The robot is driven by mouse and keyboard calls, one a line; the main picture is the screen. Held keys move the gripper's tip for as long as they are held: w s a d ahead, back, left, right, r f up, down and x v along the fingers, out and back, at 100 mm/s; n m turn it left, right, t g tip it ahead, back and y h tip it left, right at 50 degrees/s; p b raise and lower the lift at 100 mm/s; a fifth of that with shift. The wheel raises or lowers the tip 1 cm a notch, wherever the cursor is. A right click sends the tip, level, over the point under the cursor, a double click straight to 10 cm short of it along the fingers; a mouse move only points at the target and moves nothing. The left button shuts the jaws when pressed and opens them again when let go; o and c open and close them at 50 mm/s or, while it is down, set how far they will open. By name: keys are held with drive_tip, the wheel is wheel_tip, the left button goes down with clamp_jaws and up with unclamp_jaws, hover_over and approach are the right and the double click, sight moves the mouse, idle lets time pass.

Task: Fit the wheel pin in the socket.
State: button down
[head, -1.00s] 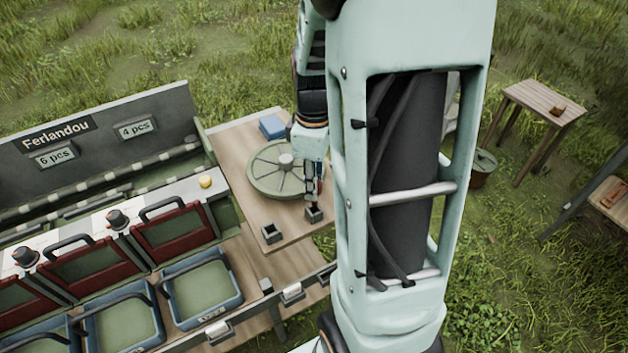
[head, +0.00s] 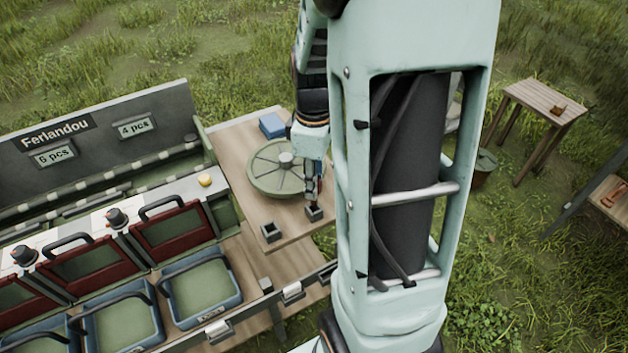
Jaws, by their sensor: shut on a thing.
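The green spoked wheel (head: 268,172) with a pale hub lies flat on the wooden table. Two small dark square sockets stand near the table's front edge: a left socket (head: 271,232) and a right socket (head: 314,213). My gripper (head: 312,197) points down directly above the right socket, at the wheel's right side. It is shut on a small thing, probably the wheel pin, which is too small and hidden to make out. I cannot tell whether the pin is inside the socket or just above it.
A blue box (head: 272,126) sits at the table's back. A yellow button (head: 205,180) and red-framed gates (head: 170,232) line the sorting station at left, with blue crates (head: 201,283) below. My arm hides the table's right side.

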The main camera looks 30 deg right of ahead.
sight(314, 204)
drive_tip(key=shift+f, duration=0.1)
idle(0.3)
drive_tip(key=shift+f+b, duration=0.7)
drive_tip(key=shift+f, duration=0.05)
drive_tip(key=shift+f, duration=0.35)
drive_tip(key=shift+f+b, duration=0.7)
drive_tip(key=shift+b, duration=0.15)
drive_tip(key=shift+f, duration=0.25)
drive_tip(key=shift+f+b, duration=0.3)
drive_tip(key=shift+b, duration=0.15)
drive_tip(key=c, duration=1)
unclamp_jaws()
drive_tip(key=shift+c, duration=0.2)
